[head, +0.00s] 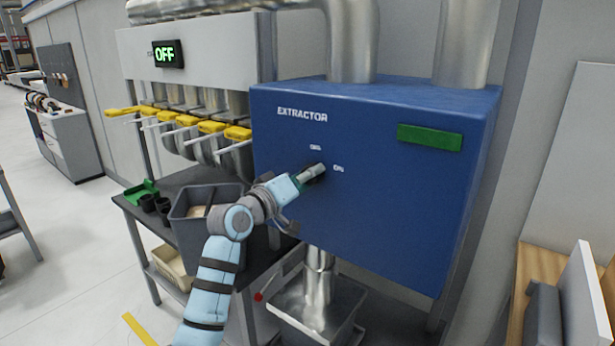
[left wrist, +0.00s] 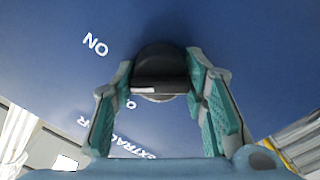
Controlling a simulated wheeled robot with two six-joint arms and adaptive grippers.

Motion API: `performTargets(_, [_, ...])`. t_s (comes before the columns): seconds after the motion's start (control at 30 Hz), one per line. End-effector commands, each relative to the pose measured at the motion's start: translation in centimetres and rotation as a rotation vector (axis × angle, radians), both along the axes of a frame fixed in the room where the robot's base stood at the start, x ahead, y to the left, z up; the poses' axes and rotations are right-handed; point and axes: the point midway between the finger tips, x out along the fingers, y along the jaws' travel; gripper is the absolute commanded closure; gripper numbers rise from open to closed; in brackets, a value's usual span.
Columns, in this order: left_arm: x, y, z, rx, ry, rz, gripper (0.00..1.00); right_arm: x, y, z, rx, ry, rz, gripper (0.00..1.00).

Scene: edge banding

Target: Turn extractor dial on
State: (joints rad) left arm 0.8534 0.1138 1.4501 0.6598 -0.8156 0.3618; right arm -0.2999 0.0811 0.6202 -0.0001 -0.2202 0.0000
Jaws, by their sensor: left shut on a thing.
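The blue extractor box (head: 370,200) has a black dial on its front face. In the left wrist view the dial (left wrist: 160,66) sits between the two teal fingers of my left gripper (left wrist: 163,95), which is shut on it. In the head view my left gripper (head: 311,174) reaches the box face from the lower left and hides most of the dial. An ON label (left wrist: 95,44) shows beside the dial in the left wrist view. A second label near the dial is partly hidden. My right gripper is not in view.
A grey bin (head: 190,228) stands on the dark table (head: 130,206) left of the box. Several yellow-handled levers (head: 210,127) stick out above it. A metal pipe (head: 319,262) drops from the box to a grey container (head: 300,312). A green plate (head: 429,137) is on the box's upper right.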

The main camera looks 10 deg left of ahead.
Motion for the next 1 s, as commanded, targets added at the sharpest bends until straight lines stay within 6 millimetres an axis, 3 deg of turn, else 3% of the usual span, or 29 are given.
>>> performTargets(0.6, [0.0,0.0,-0.3,0.518,-0.203,-0.002,0.88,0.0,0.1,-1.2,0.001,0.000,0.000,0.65])
performTargets(1.0, [0.0,0.0,-0.3,0.701,-0.274,-0.003,0.88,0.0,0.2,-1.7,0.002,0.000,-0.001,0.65])
